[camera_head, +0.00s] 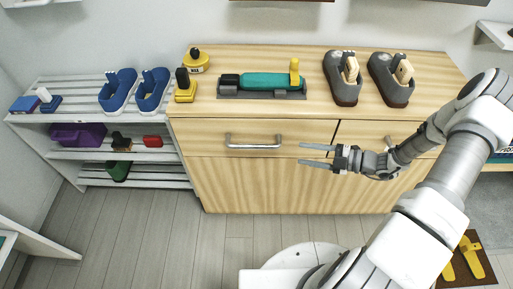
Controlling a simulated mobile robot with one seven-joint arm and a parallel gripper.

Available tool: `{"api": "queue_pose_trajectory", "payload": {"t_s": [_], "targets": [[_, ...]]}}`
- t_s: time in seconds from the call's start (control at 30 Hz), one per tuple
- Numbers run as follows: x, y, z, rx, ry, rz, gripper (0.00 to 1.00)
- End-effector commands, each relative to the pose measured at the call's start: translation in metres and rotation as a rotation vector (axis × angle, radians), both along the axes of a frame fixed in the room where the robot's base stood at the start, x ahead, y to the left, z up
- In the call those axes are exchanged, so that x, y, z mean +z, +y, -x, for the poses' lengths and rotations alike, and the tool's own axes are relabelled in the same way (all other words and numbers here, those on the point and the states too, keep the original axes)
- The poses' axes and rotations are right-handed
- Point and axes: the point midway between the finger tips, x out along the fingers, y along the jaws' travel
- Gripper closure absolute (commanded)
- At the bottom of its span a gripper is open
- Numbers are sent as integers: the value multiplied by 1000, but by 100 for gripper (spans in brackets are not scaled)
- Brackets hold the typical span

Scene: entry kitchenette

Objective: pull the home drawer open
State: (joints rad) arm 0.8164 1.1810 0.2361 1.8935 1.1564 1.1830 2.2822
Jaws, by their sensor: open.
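A light wooden cabinet (300,182) stands against the wall, with two drawers side by side under its top. The left drawer front (205,135) has a grey bar handle (253,141) and looks flush with the cabinet. The right drawer front (365,131) is partly covered by my arm, and only part of its handle (388,141) shows. I cannot tell by any label which is the home drawer. My gripper (316,155) is open and empty, pointing left. Its fingers are right of the left handle, apart from it, in front of the cabinet.
On the cabinet top are grey shoes (345,84), a teal and black object on a grey tray (262,95) and yellow-black items (185,86). A slatted white rack (75,99) with blue shoes (120,92) stands left. Yellow shoes on a brown mat (466,284) lie lower right. Floor (160,240) ahead is clear.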

Motion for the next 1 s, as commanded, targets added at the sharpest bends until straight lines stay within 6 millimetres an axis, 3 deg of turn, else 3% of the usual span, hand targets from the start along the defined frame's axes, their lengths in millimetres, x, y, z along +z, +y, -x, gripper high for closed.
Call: {"api": "queue_pose_trajectory", "payload": {"t_s": [0.17, 0.7, 1.0], "targets": [[-5, 18, -6, 0, 5, -5, 48], [-30, 123, -46, 3, 3, -3, 48], [-37, 155, -59, 1, 2, 0, 48]]}}
